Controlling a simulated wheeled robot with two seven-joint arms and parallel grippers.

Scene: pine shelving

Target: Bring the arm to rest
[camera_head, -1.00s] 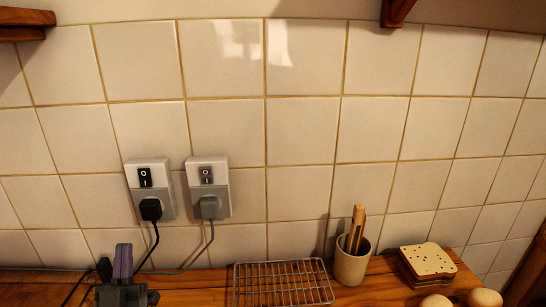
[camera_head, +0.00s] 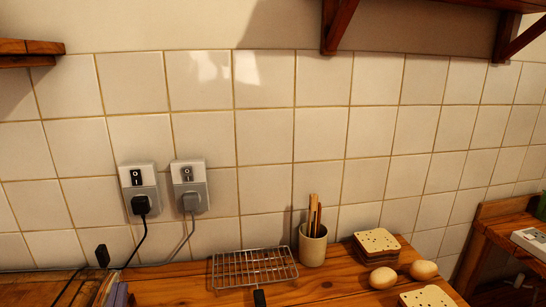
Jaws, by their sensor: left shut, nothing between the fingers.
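My right gripper does not show.
Farther right are a utensil cup (camera_head: 312,247), bread slices (camera_head: 377,241) and eggs (camera_head: 383,278).

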